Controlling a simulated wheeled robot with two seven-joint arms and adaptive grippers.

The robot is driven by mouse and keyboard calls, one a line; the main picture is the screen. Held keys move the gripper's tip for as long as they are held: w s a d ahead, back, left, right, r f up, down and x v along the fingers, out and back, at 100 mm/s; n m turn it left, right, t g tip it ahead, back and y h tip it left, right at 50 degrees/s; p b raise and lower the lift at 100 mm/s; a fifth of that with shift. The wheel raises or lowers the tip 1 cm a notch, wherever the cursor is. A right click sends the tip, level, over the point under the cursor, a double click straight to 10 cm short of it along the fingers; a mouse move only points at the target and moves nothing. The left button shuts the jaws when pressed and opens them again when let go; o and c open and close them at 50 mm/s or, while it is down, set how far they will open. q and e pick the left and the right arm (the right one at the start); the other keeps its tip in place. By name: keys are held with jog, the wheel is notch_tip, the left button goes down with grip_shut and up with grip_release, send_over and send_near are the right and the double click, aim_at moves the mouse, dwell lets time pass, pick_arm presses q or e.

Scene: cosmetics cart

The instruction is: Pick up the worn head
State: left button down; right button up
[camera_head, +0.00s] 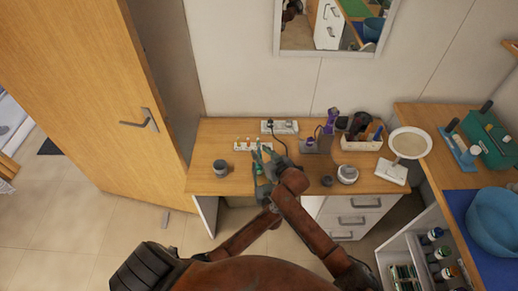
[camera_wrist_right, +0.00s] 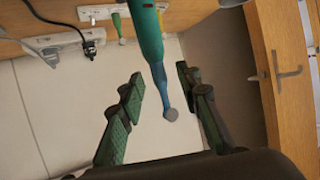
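A green handle (camera_wrist_right: 147,30) comes down from the top of the right wrist view, with a blue neck (camera_wrist_right: 160,82) below it. At its tip is a grey round end (camera_wrist_right: 170,114), which looks like the worn head. My right gripper (camera_wrist_right: 157,95) is open, with a finger on either side of the neck and gaps showing on both sides. In the head view my right gripper (camera_head: 265,160) is over the front of the table. My left arm reaches in beside it, but its gripper is too overlapped to read. What holds the handle is out of the wrist view.
On the wooden table (camera_head: 207,149) stand a grey jar (camera_head: 220,167), a white rack (camera_head: 240,147) of small coloured pieces and a power strip (camera_head: 280,127). A caddy (camera_head: 362,143) and a round mirror (camera_head: 409,142) stand to the right.

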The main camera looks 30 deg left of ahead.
jog(key=shift+c, duration=0.7)
jog(key=c, duration=0.7)
pick_arm(q)
jog(key=c, duration=1.6)
grip_release()
pick_arm(e)
notch_tip(320, 180, up, 10)
pick_arm(q)
jog(key=shift+s+d, duration=0.1)
